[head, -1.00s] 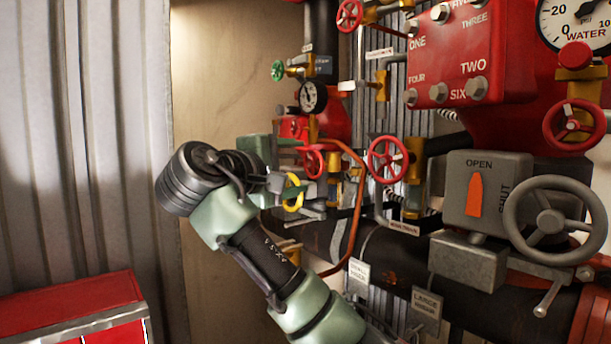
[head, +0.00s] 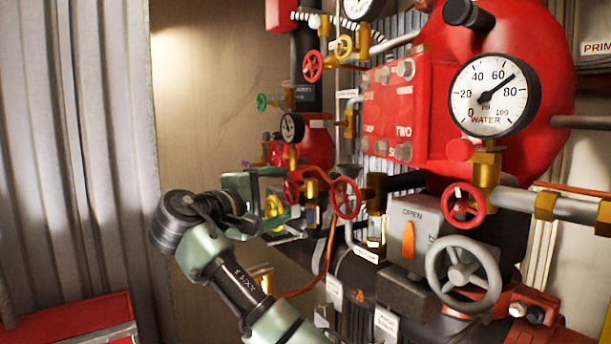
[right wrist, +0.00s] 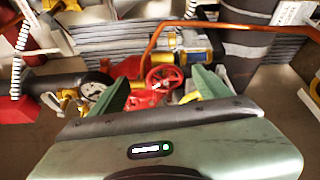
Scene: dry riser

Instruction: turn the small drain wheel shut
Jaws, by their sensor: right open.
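My right gripper (head: 290,194) is open in the head view, its green fingers pointing right toward the pipework. A small red handwheel (head: 293,190) shows by its fingertips, partly hidden. In the right wrist view a red handwheel (right wrist: 164,78) appears between the two green fingers of the right gripper (right wrist: 160,84), beyond them; I see no clear contact. A yellow ring-shaped wheel (head: 274,207) shows beside the fingers in the head view. Another red handwheel (head: 345,197) is just to the right. I cannot read which wheel is labelled as the drain. My left gripper is not in view.
A large grey handwheel (head: 463,273) and a grey box with an orange pointer (head: 408,240) stand at right. A water gauge (head: 494,94) is above. A copper-coloured pipe (head: 322,268) curves below the gripper. A red cabinet (head: 75,325) stands lower left.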

